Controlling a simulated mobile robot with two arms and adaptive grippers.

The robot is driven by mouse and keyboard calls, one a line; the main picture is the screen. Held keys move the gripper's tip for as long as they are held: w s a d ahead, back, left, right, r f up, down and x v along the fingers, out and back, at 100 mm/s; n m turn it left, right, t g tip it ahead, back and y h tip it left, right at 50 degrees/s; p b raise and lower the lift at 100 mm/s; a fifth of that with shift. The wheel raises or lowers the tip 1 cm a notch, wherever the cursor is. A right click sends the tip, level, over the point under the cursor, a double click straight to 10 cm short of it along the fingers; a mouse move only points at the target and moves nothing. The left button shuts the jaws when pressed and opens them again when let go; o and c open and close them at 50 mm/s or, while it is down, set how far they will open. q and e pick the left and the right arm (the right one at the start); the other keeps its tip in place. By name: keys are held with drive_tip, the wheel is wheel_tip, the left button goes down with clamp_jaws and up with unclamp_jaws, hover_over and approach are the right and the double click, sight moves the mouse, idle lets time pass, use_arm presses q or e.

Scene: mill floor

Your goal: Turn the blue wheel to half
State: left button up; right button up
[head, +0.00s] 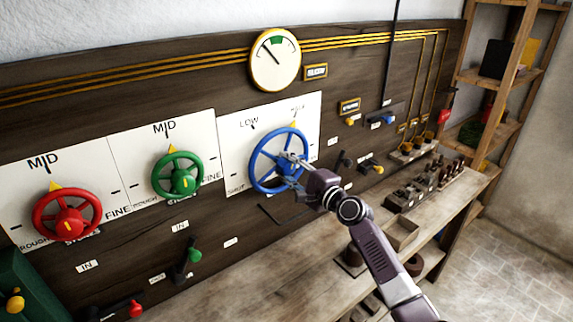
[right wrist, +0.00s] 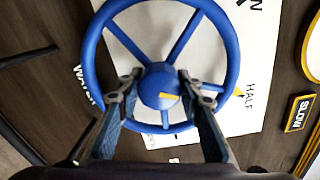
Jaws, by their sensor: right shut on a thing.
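The blue wheel (head: 256,172) is mounted on a white dial plate (head: 233,141) on the dark wall board. My right gripper (head: 291,163) reaches it from the lower right. In the right wrist view, the gripper's fingers (right wrist: 160,86) sit on either side of the blue wheel's hub (right wrist: 158,97), shut on it. A yellow pointer (right wrist: 238,91) shows just outside the rim, close to the mark by the word HALF (right wrist: 249,97). In the head view, the yellow pointer (head: 293,124) is at the wheel's upper right; LOW is at upper left. My left gripper is not in view.
A green wheel (head: 163,180) and a red wheel (head: 41,218) are to the left, both with pointers at MID. A round gauge (head: 275,75) hangs above. Below is a wooden bench (head: 225,300) with small parts; shelves (head: 520,75) stand at the right.

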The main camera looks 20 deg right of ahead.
drive_tip(key=shift+m, duration=0.6)
drive_tip(key=o, duration=1.2)
drive_tip(key=shift+c, duration=0.2)
drive_tip(key=shift+s, duration=0.1)
drive_tip(key=v, duration=1.2)
drive_tip(key=shift+d+f, duration=0.1)
